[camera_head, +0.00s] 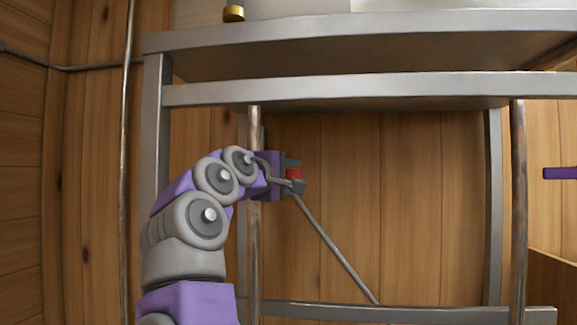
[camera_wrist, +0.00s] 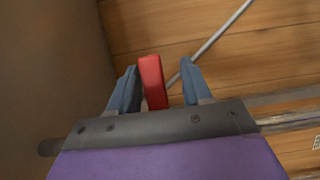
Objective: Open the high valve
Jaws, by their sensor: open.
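A red valve handle (camera_wrist: 152,80) stands between the two blue-grey fingers of my gripper (camera_wrist: 160,84) in the wrist view. The fingers are open, with a clear gap on the handle's right side and a narrower one on its left. In the head view the red handle (camera_head: 294,174) shows as a small patch at the end of my gripper (camera_head: 293,172), beside the left vertical pipe. The gripper and wrist hide most of the valve there, so its body and its link to the pipe cannot be made out.
A grey metal frame (camera_head: 330,92) surrounds the arm, with crossbars above and a lower rail (camera_head: 400,314). A thin rod (camera_head: 338,250) slants down from near the gripper. Vertical pipes (camera_head: 518,200) stand left and right. A purple bar (camera_head: 562,173) juts in at right. The frame's middle is open.

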